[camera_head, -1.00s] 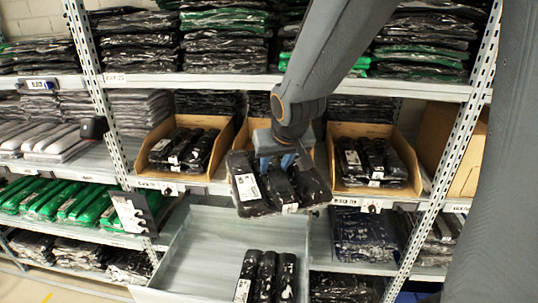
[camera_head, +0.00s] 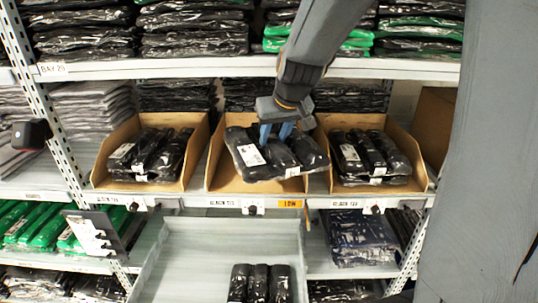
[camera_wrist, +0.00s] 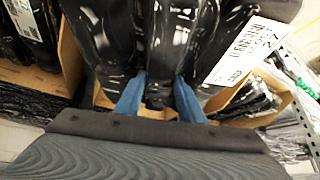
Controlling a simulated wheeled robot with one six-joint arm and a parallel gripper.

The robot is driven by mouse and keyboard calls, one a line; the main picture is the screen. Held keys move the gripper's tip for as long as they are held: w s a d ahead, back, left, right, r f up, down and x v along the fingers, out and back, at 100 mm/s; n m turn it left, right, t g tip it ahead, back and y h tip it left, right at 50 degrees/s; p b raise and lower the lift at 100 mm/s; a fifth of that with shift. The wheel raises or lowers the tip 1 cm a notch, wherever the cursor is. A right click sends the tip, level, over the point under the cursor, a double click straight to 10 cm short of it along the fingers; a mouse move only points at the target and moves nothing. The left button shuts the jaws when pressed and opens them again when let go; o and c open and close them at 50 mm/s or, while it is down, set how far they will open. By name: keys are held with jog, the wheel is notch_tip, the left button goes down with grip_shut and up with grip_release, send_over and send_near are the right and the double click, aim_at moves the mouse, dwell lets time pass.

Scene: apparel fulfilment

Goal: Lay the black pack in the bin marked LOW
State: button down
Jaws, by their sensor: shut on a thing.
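My gripper (camera_head: 276,131) is shut on a black pack (camera_head: 281,158), a shiny wrapped bundle with white labels. The pack is at the front of the middle cardboard bin (camera_head: 218,174), and a yellow LOW tag (camera_head: 290,203) is on the shelf edge below that bin. I cannot tell whether the pack touches the bin floor. In the wrist view the blue fingers (camera_wrist: 160,98) grip the black pack (camera_wrist: 155,40), whose white label faces the right. The inside of the middle bin is mostly hidden behind the pack and arm.
A left cardboard bin (camera_head: 103,166) and a right one (camera_head: 417,171) hold black packs on either side. A grey tray (camera_head: 190,262) below holds another black pack (camera_head: 259,283).

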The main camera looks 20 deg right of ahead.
aim_at(267, 151)
jog(key=shift+a+f+b, duration=0.4)
jog(key=shift+a+f, duration=0.35)
jog(key=shift+a, duration=0.2)
notch_tip(267, 151, down, 3)
jog(key=b, duration=0.2)
jog(key=shift+w+f+b, duration=0.1)
jog(key=shift+b, duration=0.25)
jog(key=shift+w+f+b, duration=0.2)
jog(key=shift+f+b, duration=0.1)
jog(key=shift+f, duration=0.05)
jog(key=shift+d+r, duration=0.1)
jog(key=shift+d, duration=0.15)
jog(key=shift+a+f+b, duration=0.15)
jog(key=shift+f+b, duration=0.35)
jog(key=shift+f, duration=0.15)
jog(key=c, duration=1.2)
grip_release()
jog(key=shift+r, duration=0.15)
